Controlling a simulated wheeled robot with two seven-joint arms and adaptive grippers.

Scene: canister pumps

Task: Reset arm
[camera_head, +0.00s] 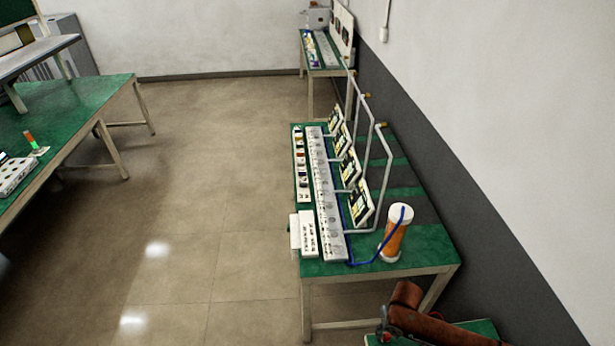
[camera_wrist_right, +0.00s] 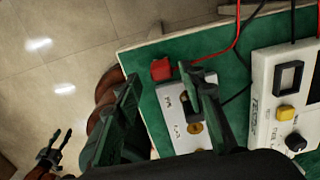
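My right gripper (camera_wrist_right: 158,75) is open in the right wrist view, its two dark fingers apart with nothing held between them. Beyond and between the fingers is a white module (camera_wrist_right: 178,122) with brass-coloured knobs on a green tabletop (camera_wrist_right: 150,104). I cannot tell whether a finger touches it. My left gripper (camera_wrist_right: 50,152) shows at the left edge of that view, its prongs apart and empty over the floor. In the head view my brown arm (camera_head: 435,325) shows at the bottom right over a green table; its fingers cannot be made out there.
A red block (camera_wrist_right: 161,69), red and black wires and a white switch box (camera_wrist_right: 284,100) are near the right gripper. Ahead, a green table (camera_head: 345,268) carries panels, pipes and an orange canister (camera_head: 395,236). A wall stands right; the floor (camera_head: 190,170) is clear between tables.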

